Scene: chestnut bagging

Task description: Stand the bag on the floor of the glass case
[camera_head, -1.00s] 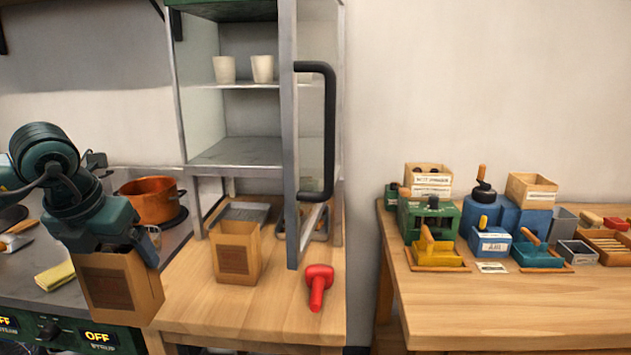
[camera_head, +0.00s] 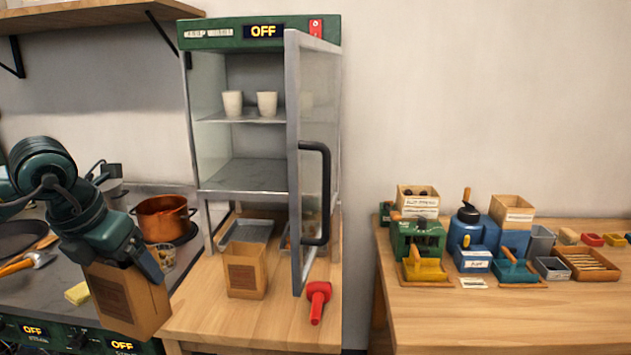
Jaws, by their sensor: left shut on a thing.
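A brown paper bag (camera_head: 128,301) hangs from my left gripper (camera_head: 140,262) at the lower left, slightly tilted. The gripper is shut on its upper part. The glass case (camera_head: 255,36) stands at centre, its door swung open towards me, with a black handle (camera_head: 325,195). Its bare floor (camera_head: 247,176) is above the wooden table, to the right of and higher than the held bag. A shelf (camera_head: 245,117) above the floor holds two pale cups (camera_head: 232,103). A second open brown bag (camera_head: 246,271) stands on the table below the case. My right gripper is not in view.
The open door (camera_head: 296,240) sticks out at the case's right front. A red tool (camera_head: 317,302) lies beside it. A metal tray (camera_head: 246,232) lies under the case. A copper pot (camera_head: 164,217) and small tin (camera_head: 161,257) stand left. A second table (camera_head: 440,325) stands right.

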